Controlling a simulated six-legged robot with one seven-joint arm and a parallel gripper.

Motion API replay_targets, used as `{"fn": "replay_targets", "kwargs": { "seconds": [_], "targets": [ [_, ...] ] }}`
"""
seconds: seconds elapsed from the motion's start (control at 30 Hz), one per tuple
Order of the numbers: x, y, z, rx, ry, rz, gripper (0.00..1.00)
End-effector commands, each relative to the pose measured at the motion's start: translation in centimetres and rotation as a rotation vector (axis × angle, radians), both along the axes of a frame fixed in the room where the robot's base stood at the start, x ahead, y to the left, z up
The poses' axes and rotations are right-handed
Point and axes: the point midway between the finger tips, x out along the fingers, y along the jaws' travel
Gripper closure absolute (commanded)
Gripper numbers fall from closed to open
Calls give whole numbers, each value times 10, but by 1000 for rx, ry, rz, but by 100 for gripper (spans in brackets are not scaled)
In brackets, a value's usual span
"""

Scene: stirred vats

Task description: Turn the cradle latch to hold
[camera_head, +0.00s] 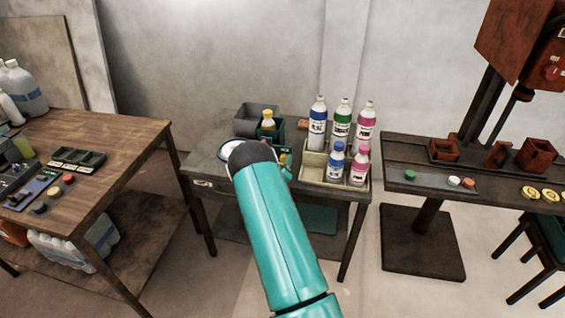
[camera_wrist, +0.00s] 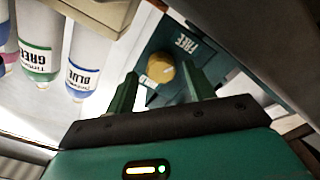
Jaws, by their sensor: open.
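In the head view my arm hides the gripper and part of the cradle.
A pale crate (camera_head: 318,172) with several blue, green and pink labelled bottles stands right of the cradle. A grey bin (camera_head: 255,118) is behind, and a round white dish (camera_head: 231,149) is at left. Wooden table (camera_head: 130,130) left; dark bench (camera_head: 400,172) right.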

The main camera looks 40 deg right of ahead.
Motion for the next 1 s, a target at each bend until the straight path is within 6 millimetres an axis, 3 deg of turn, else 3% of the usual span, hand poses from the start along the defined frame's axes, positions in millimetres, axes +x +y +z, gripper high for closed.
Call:
{"fn": "replay_targets", "kwargs": {
  "seconds": [0.2, 0.43, 0.67, 1.0],
  "targets": [
    [12, -10, 0, 0, 0, 3, 47],
    [12, -11, 0, 0, 0, 3, 47],
    [12, -11, 0, 0, 0, 3, 90],
    [12, -11, 0, 19, -25, 1, 91]
  ]
}}
